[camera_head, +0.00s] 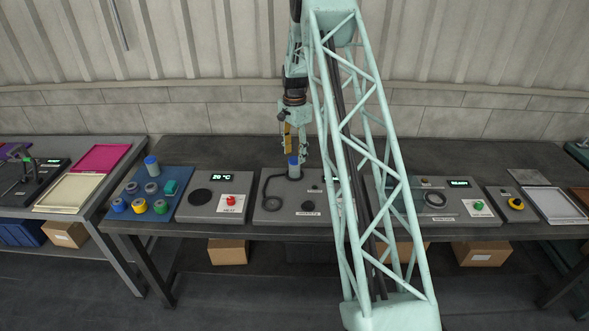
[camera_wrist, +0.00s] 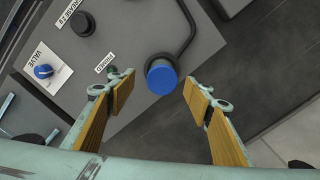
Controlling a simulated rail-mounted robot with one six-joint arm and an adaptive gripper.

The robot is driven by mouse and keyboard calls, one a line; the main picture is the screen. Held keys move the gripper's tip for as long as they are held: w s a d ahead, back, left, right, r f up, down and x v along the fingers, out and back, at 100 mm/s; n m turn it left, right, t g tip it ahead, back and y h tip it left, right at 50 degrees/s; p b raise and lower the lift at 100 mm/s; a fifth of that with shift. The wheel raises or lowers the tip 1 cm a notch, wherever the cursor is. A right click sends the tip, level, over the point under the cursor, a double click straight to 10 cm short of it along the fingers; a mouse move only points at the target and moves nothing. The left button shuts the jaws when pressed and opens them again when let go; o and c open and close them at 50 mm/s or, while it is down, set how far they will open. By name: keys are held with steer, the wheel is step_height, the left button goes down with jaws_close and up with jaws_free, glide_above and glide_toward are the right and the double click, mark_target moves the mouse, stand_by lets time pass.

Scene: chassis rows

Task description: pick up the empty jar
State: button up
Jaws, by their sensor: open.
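A jar with a blue top (camera_wrist: 161,78) stands between the fingers of my gripper (camera_wrist: 158,84) in the wrist view, apart from both. In the head view the same jar (camera_head: 294,171) stands upright on a grey station panel (camera_head: 272,208), directly below my gripper (camera_head: 295,148). My gripper is open and points down, with tan pads on its fingers. Several other jars, including one with a blue top (camera_head: 151,166), stand on a blue mat (camera_head: 180,183) to the left. I cannot see into the jars, so I cannot tell which is empty.
A dark hose (camera_head: 266,187) curves beside the jar. The panel has a blue valve knob (camera_wrist: 43,71) and a black knob (camera_wrist: 82,23). A panel with a red button (camera_head: 231,200) lies left. My arm hides part of the bench.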

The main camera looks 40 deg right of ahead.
mark_target(294, 160)
steer(key=shift+w+f, duration=0.2)
steer(key=shift+f, duration=2.35)
steer(key=c, duration=1)
